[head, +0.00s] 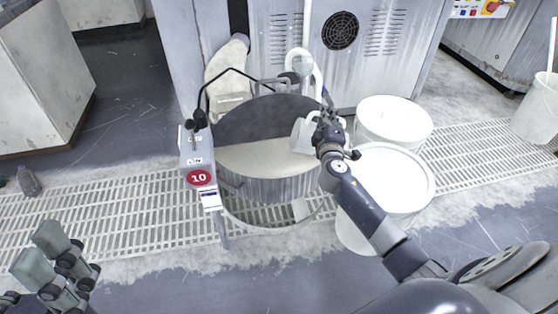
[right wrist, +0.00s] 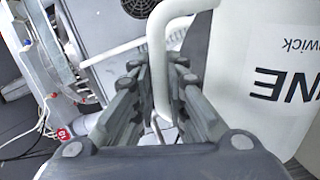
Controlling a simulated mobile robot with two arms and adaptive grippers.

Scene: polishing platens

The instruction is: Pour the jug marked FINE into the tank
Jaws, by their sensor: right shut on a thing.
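The white jug (head: 304,136) is over the right part of the round metal tank (head: 270,188). In the right wrist view the jug (right wrist: 235,75) shows part of a black label ending in "NE", upside down in the picture; the rest is cut off. My right gripper (head: 326,122) is shut on the jug's handle (right wrist: 158,60). How far the jug tilts, and whether anything flows from it, I cannot tell. Inside the tank, the far part looks dark and the near part pale. My left gripper (head: 52,258) is at the lower left, empty, fingers apart, away from the tank.
Two white lidded buckets (head: 394,118) (head: 405,185) stand right of the tank, close under my right arm. A grey cabinet (head: 375,75) is behind.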

